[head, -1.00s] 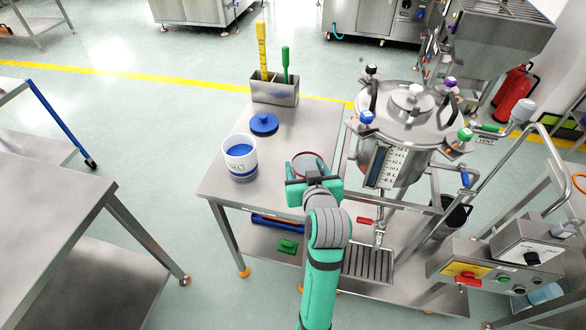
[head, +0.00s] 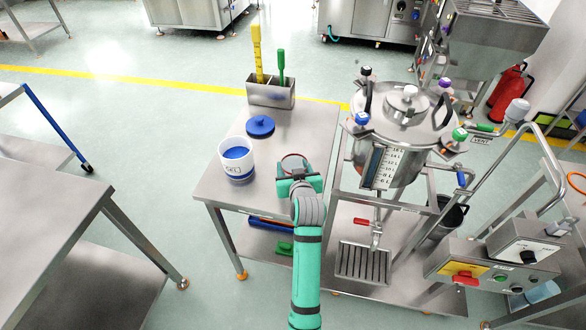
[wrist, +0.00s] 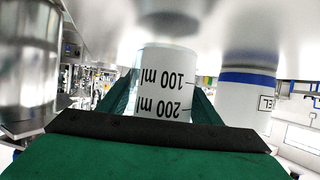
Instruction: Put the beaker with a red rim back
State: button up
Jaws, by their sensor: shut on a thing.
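The beaker with a red rim (head: 293,162) is held by my gripper (head: 297,178) at the right part of the small steel table (head: 322,120). My gripper covers its near side in the head view, and I cannot tell whether its base touches the table. In the wrist view the white beaker (wrist: 165,85) stands between the two green fingers, with its 100 ml and 200 ml marks upside down in the picture.
A white GEL bucket (head: 237,162) stands left of the beaker, with a blue lid (head: 260,126) behind it. A steel holder (head: 271,94) with yellow and green tools is at the back. A steel vessel (head: 402,130) stands to the right. Free tabletop lies behind the beaker.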

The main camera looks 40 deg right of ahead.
jog(key=shift+f, duration=0.45)
jog(key=shift+f, duration=0.1)
jog(key=o, duration=1.4)
jog(key=shift+c, duration=0.2)
jog(key=v, duration=1.2)
jog(key=shift+a, duration=0.1)
jog(key=shift+s, duration=0.1)
